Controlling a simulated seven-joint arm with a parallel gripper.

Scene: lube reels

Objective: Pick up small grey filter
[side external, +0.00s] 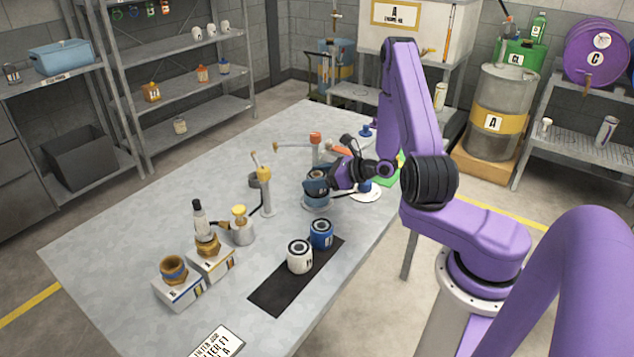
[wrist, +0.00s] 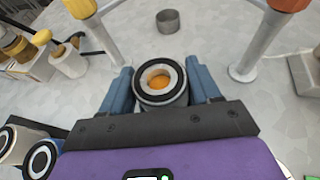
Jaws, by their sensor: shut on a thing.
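My gripper (side external: 318,184) is shut on a small grey filter (wrist: 163,97). In the wrist view, the filter sits between the two blue fingers, with a black ring on top, a pale inner ring and orange inside its opening. In the side view, the fingers hide much of the filter, and its lower part (side external: 316,204) shows just below them. It looks upright, at or close to the table top; I cannot tell whether it touches.
A white filter (side external: 299,257) and a blue filter (side external: 321,235) stand on a black mat (side external: 270,296). A yellow-topped post (side external: 265,190) and an orange-topped post (side external: 315,148) stand near my gripper. A small dark grey cup (wrist: 168,21) lies beyond the filter.

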